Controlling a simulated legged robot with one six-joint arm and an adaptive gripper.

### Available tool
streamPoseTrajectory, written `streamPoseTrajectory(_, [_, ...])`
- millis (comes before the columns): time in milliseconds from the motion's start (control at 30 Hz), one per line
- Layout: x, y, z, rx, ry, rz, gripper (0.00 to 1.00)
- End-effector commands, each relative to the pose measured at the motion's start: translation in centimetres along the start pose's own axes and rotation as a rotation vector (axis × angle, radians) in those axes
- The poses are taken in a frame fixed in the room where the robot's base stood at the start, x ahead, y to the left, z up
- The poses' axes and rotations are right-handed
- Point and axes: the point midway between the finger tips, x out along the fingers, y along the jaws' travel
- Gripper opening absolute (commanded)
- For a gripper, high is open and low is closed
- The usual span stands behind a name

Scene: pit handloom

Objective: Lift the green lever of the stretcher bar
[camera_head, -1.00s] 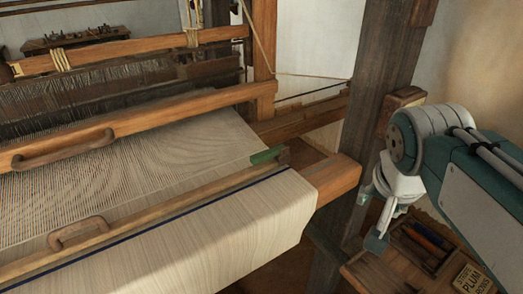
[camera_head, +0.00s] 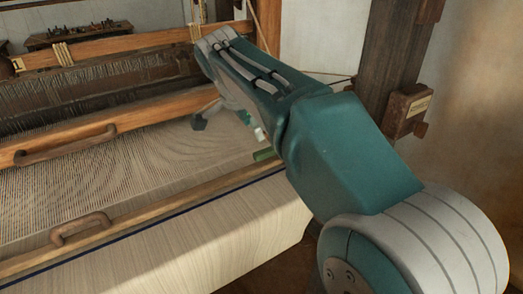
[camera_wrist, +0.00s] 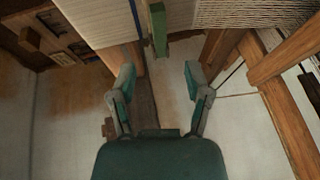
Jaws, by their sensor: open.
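The green lever (camera_head: 264,154) sits at the right end of the wooden stretcher bar (camera_head: 170,203), which lies across the cloth. My arm passes close in front of it and may hide part of it. In the wrist view the lever (camera_wrist: 158,28) is at top centre, lying flat along the bar's end. My gripper (camera_wrist: 160,74) is open and empty. Its two fingers are spread to either side of the lever's line, with the lever ahead of the tips and apart from them. In the head view my gripper is partly hidden by my arm.
The cloth (camera_head: 190,240) and warp threads (camera_head: 50,190) spread left of the lever. A wooden beam with a handle (camera_head: 65,146) crosses behind. A dark upright post (camera_head: 388,60) stands at right. A tool tray (camera_wrist: 62,42) shows at the wrist view's upper left.

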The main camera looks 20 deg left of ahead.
Motion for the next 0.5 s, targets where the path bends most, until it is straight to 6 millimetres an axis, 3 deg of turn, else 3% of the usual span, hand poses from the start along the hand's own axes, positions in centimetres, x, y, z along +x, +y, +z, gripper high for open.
streamPoseTrajectory(500, [8.9,-0.1,0.3,-0.003,0.0,0.005,0.63])
